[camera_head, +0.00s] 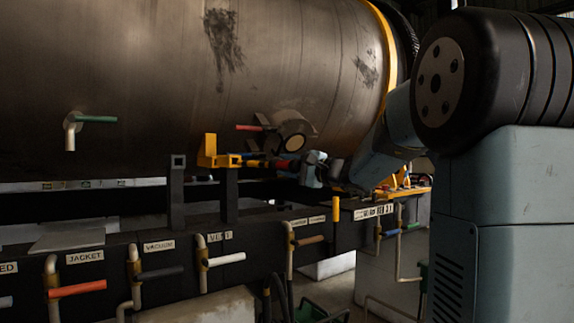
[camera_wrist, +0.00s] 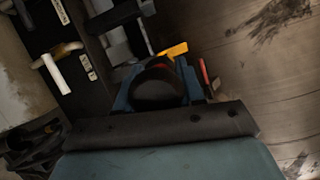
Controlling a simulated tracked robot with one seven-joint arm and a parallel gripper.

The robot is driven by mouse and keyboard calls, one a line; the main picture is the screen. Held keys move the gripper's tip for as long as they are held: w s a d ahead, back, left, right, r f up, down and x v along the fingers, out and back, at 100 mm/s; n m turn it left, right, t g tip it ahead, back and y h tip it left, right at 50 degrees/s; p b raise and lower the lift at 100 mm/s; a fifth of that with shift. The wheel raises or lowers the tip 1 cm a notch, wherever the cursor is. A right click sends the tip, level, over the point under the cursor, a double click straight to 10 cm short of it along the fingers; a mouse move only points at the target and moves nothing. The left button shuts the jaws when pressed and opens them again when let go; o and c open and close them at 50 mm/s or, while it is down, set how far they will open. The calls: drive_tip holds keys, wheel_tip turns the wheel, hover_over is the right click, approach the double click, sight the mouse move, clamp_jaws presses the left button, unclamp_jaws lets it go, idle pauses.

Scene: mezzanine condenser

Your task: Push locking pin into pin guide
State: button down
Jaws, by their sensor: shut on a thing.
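A yellow bracket (camera_head: 208,152) stands on the black frame beside the tank; it looks like the pin guide. A thin bar with yellow, dark and red parts, which looks like the locking pin (camera_head: 283,165), lies roughly level between the bracket and my gripper (camera_head: 308,168). My gripper is shut on its right end. I cannot tell how far the pin sits in the guide.
The large brown tank (camera_head: 290,65) fills the back, close above my gripper. A red-handled valve (camera_head: 250,128) and a round port (camera_head: 293,138) stick out near it. Below runs a black labelled rail (camera_head: 120,245) with several coloured valve handles. A short yellow post (camera_head: 336,209) stands below my gripper.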

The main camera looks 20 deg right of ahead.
sight(277, 160)
drive_tip(key=shift+r, duration=0.4)
drive_tip(key=shift+s+d, duration=0.1)
drive_tip(key=shift+w+a, duration=0.2)
drive_tip(key=shift+w, duration=0.4)
drive_tip(key=shift+w+a, duration=0.2)
drive_tip(key=shift+w, duration=0.35)
drive_tip(key=shift+w+a, duration=0.1)
drive_tip(key=shift+w, duration=0.1)
idle(0.5)
drive_tip(key=shift+w, duration=0.15)
drive_tip(key=shift+w+a, duration=0.25)
drive_tip(key=shift+w, duration=0.4)
drive_tip(key=shift+w+a, duration=0.2)
drive_tip(key=shift+w, duration=0.45)
drive_tip(key=shift+w, duration=0.15)
